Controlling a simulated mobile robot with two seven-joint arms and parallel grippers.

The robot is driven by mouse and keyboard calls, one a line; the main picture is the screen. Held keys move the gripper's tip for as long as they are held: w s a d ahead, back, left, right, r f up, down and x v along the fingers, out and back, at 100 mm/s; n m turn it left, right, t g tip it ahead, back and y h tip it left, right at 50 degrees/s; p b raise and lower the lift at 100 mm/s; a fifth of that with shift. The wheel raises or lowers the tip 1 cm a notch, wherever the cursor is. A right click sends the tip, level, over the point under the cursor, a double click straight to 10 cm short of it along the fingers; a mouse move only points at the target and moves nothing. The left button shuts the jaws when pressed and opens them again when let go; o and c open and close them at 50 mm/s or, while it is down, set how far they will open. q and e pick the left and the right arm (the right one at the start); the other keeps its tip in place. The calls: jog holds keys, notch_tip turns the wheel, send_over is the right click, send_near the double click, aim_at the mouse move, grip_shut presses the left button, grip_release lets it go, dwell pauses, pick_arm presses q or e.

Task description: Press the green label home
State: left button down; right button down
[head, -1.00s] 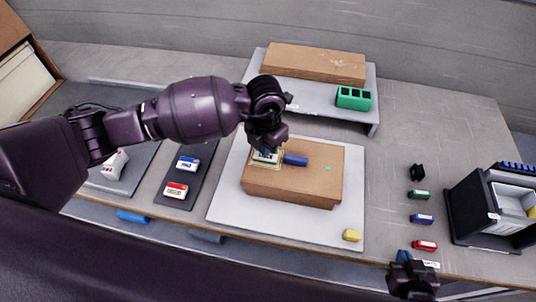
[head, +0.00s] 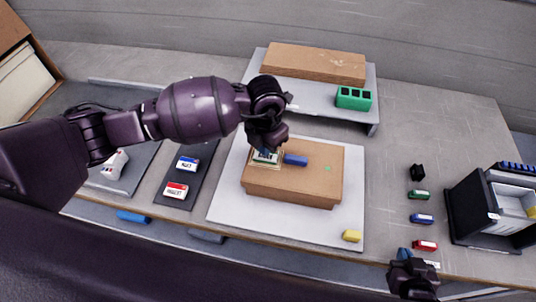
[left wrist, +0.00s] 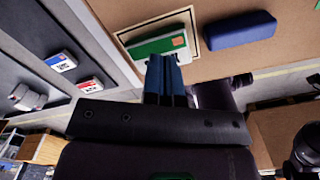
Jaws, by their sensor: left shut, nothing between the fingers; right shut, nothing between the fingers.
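The green label (left wrist: 158,46) lies on the brown cardboard box (head: 315,178), inside a dark-outlined pale frame (left wrist: 196,22). In the head view the label (head: 264,158) is partly covered by my left gripper (head: 265,150). My left gripper's blue fingers (left wrist: 163,62) are shut and empty, with their tips at the label's near edge. Whether they touch it is hard to tell. My right gripper (head: 404,255) is shut and empty at the bottom right, by the table's front edge, away from the box.
A blue block (head: 295,160) lies on the box just right of the label. The box stands on a pale board (head: 230,205) with a yellow block (head: 352,236). Blue and red labels (head: 175,190) lie on a dark tray at left. A raised shelf (head: 320,102) stands behind.

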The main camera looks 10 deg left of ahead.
jog(key=shift+s+f, duration=0.2)
pick_arm(q)
jog(key=shift+f, duration=0.4)
pick_arm(e)
jog(key=shift+w, duration=0.5)
pick_arm(q)
jog(key=shift+f+b, duration=0.1)
jog(key=shift+b, duration=0.2)
pick_arm(e)
jog(key=shift+s, duration=0.1)
pick_arm(q)
jog(key=shift+f, duration=0.1)
pick_arm(e)
jog(key=shift+s+f, duration=0.35)
jog(key=shift+s, duration=0.1)
